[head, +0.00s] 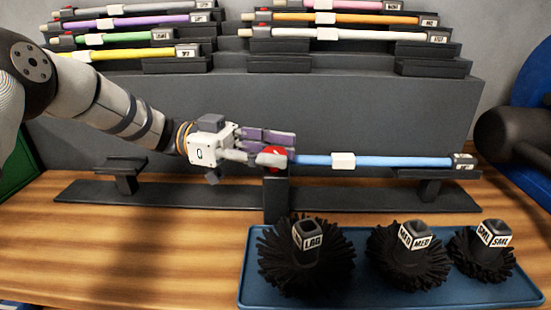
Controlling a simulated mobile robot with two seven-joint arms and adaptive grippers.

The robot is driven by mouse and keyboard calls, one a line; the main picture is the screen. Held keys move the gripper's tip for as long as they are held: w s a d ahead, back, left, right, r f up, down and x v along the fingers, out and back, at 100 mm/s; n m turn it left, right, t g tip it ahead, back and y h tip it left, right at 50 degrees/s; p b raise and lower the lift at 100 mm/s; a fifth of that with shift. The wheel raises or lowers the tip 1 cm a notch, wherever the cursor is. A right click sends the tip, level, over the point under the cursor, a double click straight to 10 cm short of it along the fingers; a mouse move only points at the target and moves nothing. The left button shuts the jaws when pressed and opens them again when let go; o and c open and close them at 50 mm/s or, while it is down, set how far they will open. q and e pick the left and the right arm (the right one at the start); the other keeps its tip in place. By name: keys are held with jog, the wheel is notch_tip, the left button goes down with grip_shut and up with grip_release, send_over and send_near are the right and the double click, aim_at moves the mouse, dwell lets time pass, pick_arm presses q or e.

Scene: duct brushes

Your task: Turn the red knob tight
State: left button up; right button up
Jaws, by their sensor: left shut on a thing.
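The red knob (275,157) sits on a dark upright post at the left end of a light blue rod (390,162), partly hidden by my fingers. My left gripper (272,147) reaches in from the left, its fingers shut on the knob. The blue rod lies level, with a white collar and a labelled dark end at the right resting on a support. My right gripper is not in view.
A blue tray (250,275) in front holds three black brushes labelled LRG (305,260), MED (410,255) and SML (483,252). Coloured rods lie on stepped racks (290,63) behind. The wooden table (130,250) is clear at front left.

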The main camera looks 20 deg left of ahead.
aim_at(274, 151)
pick_arm(q)
jog(key=shift+f+m+g+b, duration=0.15)
jog(key=shift+m+g+b, duration=0.55)
jog(key=shift+g, duration=0.6)
jog(key=o, duration=1.1)
notch_tip(274, 151, up, 10)
jog(key=shift+r, duration=0.15)
